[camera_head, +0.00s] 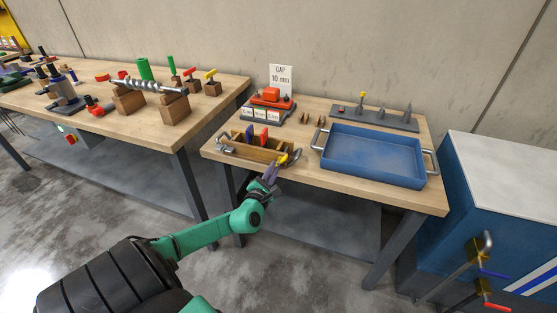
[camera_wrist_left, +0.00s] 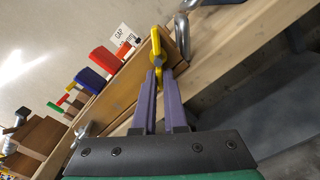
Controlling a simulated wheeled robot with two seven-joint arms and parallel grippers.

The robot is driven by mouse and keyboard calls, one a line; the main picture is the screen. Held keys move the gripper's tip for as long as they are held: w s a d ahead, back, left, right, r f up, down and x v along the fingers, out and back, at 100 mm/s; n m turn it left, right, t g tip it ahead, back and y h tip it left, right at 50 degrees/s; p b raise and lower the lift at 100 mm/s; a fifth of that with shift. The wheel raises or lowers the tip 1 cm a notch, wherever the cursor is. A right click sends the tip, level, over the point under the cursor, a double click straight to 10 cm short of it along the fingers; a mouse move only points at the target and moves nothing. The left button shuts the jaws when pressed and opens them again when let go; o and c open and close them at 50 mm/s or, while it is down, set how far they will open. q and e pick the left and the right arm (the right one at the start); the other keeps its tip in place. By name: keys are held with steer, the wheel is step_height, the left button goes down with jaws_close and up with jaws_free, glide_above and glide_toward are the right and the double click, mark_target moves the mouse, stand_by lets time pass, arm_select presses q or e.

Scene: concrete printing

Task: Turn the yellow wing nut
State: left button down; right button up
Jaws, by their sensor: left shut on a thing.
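The yellow wing nut (camera_head: 283,159) is at the front right of a small wooden box (camera_head: 250,151) on the near edge of the right-hand workbench. In the left wrist view the wing nut (camera_wrist_left: 157,44) stands against the wooden side, with one wing pointing up and the other down between my fingers. My left gripper (camera_head: 273,172) reaches it from the front; its purple fingers (camera_wrist_left: 163,78) are shut on the lower wing, which they partly hide. My right gripper is in neither view.
Curved metal handles (camera_head: 293,147) flank the box, close to my left gripper. Red and blue plates stand in it. A blue tray (camera_head: 321,153) is to the right, and a "GAP 10 mm" sign (camera_head: 281,77) stands behind. Free floor lies in front.

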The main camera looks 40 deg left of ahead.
arm_select(q)
steer(key=c, duration=1)
jaws_free()
steer(key=p+v, duration=0.2)
steer(key=v, duration=0.2)
steer(key=shift+s+d, duration=0.1)
steer(key=shift+s, duration=0.2)
